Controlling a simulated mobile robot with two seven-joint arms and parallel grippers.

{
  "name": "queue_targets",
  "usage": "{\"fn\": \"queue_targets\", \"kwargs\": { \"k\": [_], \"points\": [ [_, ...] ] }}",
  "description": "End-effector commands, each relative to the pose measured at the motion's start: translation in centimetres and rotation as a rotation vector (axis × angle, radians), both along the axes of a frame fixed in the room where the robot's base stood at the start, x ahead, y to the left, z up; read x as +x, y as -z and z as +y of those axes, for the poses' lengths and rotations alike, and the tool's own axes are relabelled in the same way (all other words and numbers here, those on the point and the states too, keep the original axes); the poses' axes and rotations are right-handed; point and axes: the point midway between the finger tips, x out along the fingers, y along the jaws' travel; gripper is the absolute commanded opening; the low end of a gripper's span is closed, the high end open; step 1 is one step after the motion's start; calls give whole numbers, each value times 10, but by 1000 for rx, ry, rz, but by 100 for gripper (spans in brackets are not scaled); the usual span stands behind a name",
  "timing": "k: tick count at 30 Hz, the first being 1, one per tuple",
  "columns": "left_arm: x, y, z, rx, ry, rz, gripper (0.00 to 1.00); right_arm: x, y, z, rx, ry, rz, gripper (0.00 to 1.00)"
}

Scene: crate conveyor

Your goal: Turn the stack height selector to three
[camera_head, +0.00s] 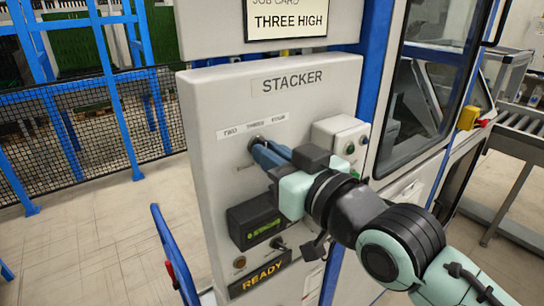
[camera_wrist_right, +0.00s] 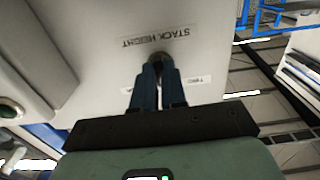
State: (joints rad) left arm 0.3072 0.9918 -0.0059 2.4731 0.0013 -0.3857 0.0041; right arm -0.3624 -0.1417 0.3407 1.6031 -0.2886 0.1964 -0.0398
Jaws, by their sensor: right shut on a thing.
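The stack height selector (camera_head: 254,142) is a small dark knob on the grey STACKER panel (camera_head: 215,190). A label strip (camera_head: 252,126) above it appears to read two, three, four. My right gripper (camera_head: 259,149) is shut on the selector, with its blue fingers on either side of it. In the right wrist view the fingertips (camera_wrist_right: 159,66) are around the selector (camera_wrist_right: 160,57), below an upside-down STACK HEIGHT label (camera_wrist_right: 156,37). The fingers hide most of the knob, so I cannot tell its pointer direction. My left gripper is not in view.
A job card (camera_head: 290,22) above reads THREE HIGH. A box with round buttons (camera_head: 338,132) is right of the selector. A dark box with a green display (camera_head: 255,220), a key switch (camera_head: 278,242) and a lit READY sign (camera_head: 262,274) are below. A blue rail stands at left.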

Motion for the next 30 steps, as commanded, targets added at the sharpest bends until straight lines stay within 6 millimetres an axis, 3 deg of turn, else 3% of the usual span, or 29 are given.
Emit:
{"fn": "queue_targets", "kwargs": {
  "k": [11, 12, 13, 14, 24, 30],
  "points": [
    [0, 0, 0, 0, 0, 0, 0, 0, 0, 0, 2, 0, 4, 0],
    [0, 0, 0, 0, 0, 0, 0, 0, 0, 0, 1, 0, 3, 25],
    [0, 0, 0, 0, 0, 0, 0, 0, 0, 0, 2, 0, 3, 34],
    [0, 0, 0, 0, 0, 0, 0, 0, 0, 0, 2, 0, 3, 37],
    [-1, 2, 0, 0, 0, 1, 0, -3, 0, -2, 2, 1, 1, 37],
    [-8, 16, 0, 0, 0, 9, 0, -28, 1, -20, 6, 0, -1, 37]
  ]
}}
